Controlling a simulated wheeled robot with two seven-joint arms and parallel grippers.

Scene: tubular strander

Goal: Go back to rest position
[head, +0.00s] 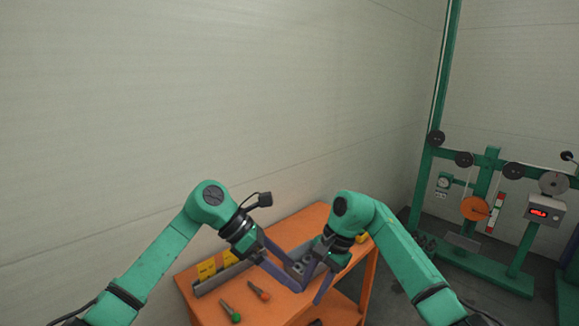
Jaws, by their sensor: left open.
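My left gripper (294,273) reaches in from the left over the orange table (205,304). Its two bluish fingers are spread apart. My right gripper (309,292) comes in from the right, and its fingers also stand apart over the table. The fingertips of both grippers are close together in the picture, and I cannot tell whether they touch. A small grey part (297,268) shows between the grippers; no grip on it is clear.
On the table are a grey bin with yellow labels (206,268), a green-tipped tool (235,317), an orange-tipped tool (264,296) and a yellow item (362,237). A green machine frame (470,264) stands at right. A pale wall (200,100) rises behind the table.

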